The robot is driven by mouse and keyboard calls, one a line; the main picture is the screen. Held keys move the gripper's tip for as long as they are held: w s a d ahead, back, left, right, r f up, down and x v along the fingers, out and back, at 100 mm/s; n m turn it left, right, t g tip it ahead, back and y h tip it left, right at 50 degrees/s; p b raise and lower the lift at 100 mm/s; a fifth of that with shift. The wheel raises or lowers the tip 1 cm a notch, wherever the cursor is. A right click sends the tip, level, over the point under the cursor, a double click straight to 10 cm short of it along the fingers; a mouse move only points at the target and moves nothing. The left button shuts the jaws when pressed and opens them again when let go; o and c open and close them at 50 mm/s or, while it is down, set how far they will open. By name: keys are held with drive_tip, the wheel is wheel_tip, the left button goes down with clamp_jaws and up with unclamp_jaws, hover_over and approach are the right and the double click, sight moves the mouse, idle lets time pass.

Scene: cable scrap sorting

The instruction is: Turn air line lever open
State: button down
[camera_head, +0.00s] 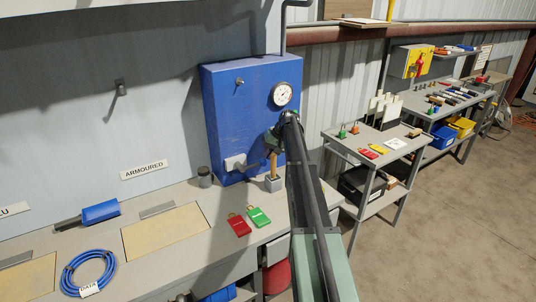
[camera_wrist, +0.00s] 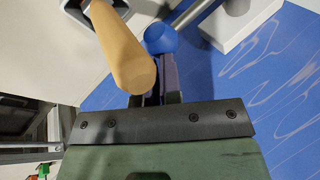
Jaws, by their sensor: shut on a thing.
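My gripper (camera_wrist: 160,78) is close to the face of the blue cabinet (camera_head: 232,115), below and left of its round gauge (camera_head: 283,94). In the wrist view its narrow jaws are shut on the blue lever (camera_wrist: 160,40), whose rounded blue end shows just beyond the fingertips.
A wooden handle (camera_wrist: 120,45) stands in a grey pot (camera_head: 273,184), very near my gripper's left side in the wrist view. A dark jar (camera_head: 205,177), red tag (camera_head: 239,225) and green tag (camera_head: 259,217) are on the bench. A grey cart (camera_head: 345,146) stands right of my arm.

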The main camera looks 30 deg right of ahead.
drive_tip(key=shift+f, duration=0.1)
drive_tip(key=s+d+r+p, duration=0.1)
drive_tip(key=d+r+p, duration=0.8)
drive_tip(key=shift+s, duration=0.4)
drive_tip(key=shift+d, duration=0.1)
